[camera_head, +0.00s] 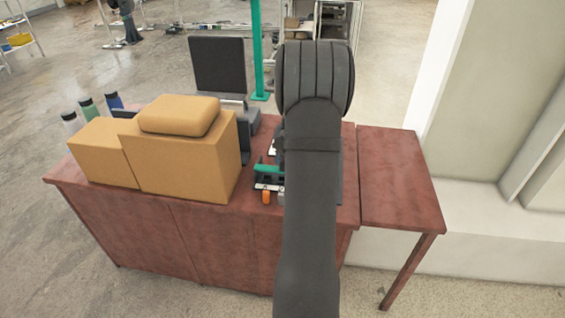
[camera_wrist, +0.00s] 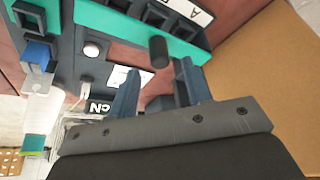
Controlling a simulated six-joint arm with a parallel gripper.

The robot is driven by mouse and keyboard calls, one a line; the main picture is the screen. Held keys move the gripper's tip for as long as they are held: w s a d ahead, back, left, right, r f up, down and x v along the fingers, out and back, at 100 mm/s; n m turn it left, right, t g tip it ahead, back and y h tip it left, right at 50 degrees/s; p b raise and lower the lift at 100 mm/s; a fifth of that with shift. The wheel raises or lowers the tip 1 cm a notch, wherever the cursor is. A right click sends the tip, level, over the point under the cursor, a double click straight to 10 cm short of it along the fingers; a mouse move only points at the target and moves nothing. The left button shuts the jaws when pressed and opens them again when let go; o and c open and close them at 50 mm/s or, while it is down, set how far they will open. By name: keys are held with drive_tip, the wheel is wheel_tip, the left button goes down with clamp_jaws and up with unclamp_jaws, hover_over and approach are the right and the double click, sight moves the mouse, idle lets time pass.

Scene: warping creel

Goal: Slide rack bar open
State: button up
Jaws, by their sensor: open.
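A teal bar (camera_wrist: 135,25) with dark square slots runs across the top of the wrist view; I take it for the rack bar. A dark round knob (camera_wrist: 158,52) stands out near its lower edge. My gripper (camera_wrist: 157,70) is open, with one blue-grey finger on each side of the knob's line. I cannot tell whether the fingertips reach around the knob or stop short of it. In the head view, a teal part (camera_head: 268,172) shows left of my arm, which hides the rest of the device and my gripper.
Tan boxes (camera_head: 185,158) stand left of the device on the red-brown table (camera_head: 215,225), with bottles (camera_head: 88,108) and a dark screen (camera_head: 218,65) behind. The right table section (camera_head: 398,175) is bare. White labels (camera_wrist: 128,80) and a white button (camera_wrist: 91,50) show on the device.

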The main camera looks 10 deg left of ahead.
drive_tip(key=shift+x, duration=2.3)
clamp_jaws()
